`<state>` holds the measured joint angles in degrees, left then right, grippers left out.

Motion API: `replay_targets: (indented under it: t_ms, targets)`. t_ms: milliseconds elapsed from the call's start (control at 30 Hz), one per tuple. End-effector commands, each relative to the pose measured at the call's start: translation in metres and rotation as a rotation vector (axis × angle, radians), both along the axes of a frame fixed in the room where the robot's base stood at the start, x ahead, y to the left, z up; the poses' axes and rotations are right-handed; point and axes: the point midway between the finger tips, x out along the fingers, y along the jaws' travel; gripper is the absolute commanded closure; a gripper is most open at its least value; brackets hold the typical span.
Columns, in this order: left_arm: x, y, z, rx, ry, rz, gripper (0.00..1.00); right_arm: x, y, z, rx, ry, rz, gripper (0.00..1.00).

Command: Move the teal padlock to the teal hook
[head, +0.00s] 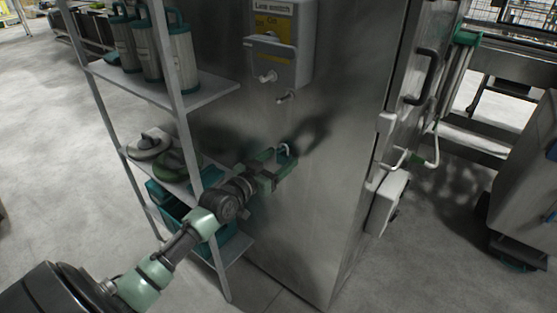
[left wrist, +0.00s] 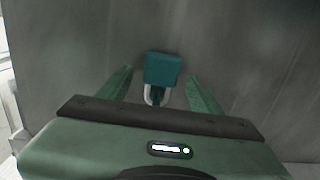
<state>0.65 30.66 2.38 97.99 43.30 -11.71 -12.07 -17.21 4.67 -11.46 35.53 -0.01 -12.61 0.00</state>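The teal padlock (left wrist: 162,70) is in front of the steel panel in the left wrist view, its pale shackle toward my gripper. A small dark teal piece shows inside the shackle; I cannot tell whether it is the teal hook. My left gripper (head: 280,164) is close to the panel in the head view, with a pale loop, apparently the shackle, at its fingertips. In the left wrist view the fingers (left wrist: 160,77) stand apart on either side of the padlock, with gaps visible. My right gripper is in neither view.
A grey box with a yellow label (head: 273,42) is on the panel above, with pegs below it. A door handle (head: 420,78) sticks out at the right.

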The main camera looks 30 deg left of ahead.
Motion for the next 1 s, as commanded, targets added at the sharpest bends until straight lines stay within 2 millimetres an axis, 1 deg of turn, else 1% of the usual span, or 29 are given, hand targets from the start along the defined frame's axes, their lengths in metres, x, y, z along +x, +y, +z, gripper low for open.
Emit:
replay_targets:
  t_ms: [267, 367, 600, 700, 833, 1000]
  targets:
    - [-0.002, 0.0, -0.001, 0.0, 0.002, 0.0, 0.35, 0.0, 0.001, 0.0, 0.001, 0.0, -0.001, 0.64]
    - [-0.012, 0.001, -0.002, 0.0, 0.003, 0.0, 0.35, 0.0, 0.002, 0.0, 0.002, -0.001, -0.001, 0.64]
    - [-0.054, 0.004, 0.0, 0.001, 0.005, 0.0, 0.35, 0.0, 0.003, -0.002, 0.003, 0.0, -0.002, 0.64]
    - [-0.067, 0.005, 0.001, 0.001, 0.003, 0.0, 0.35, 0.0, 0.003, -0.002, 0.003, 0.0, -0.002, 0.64]
    - [-0.076, 0.006, 0.002, 0.001, 0.002, 0.0, 0.35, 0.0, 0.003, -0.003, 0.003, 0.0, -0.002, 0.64]
    - [-0.078, 0.006, 0.003, 0.0, 0.0, 0.0, 0.35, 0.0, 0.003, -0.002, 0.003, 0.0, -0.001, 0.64]
